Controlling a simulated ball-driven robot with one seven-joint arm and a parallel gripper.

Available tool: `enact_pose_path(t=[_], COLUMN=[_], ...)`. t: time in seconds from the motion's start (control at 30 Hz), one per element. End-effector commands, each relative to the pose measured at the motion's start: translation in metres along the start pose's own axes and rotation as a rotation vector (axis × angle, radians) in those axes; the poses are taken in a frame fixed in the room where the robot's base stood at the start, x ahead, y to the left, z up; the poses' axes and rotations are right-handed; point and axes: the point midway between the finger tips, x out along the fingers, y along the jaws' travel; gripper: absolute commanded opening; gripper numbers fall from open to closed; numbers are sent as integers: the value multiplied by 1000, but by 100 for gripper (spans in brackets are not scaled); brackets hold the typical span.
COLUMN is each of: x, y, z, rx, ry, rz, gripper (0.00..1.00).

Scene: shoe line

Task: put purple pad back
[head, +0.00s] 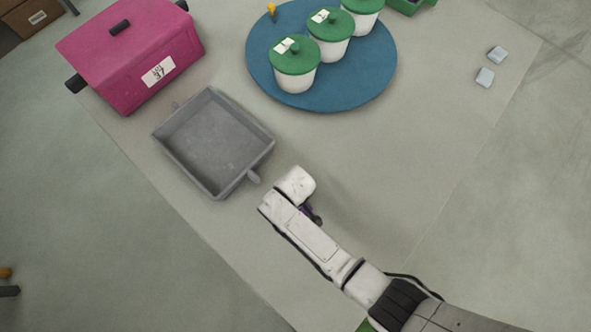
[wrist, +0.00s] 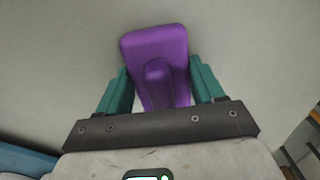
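The purple pad (wrist: 172,45) is a flat rounded block with a raised grip in its middle. In the wrist view it sits between the two teal fingers of my gripper (wrist: 160,75). The fingertips lie close against its two sides, and it looks held, with no contact shadow beneath it. In the head view only a sliver of purple (head: 305,211) shows under my white wrist, to the lower right of the grey tray. My arm hides the rest of the pad and the fingers there.
The empty grey tray (head: 212,150) has a handle facing my wrist. A magenta box (head: 135,55) stands behind it at upper left. A blue round plate (head: 365,88) carries white pots with green lids (head: 296,57). Two pale blocks (head: 485,77) lie at right. The middle right is clear.

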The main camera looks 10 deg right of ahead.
Motion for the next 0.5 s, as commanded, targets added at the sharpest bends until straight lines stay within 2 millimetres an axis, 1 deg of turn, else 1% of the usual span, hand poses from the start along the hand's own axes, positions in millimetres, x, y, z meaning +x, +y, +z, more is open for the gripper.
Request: enact_pose_path(t=[0.03,0.2,0.5], x=[0,0,-3], y=[0,0,0], z=[0,0,0], rx=[0,0,0], ry=[-1,-1,-1], rz=[-1,-1,-1], gripper=[74,90,91])
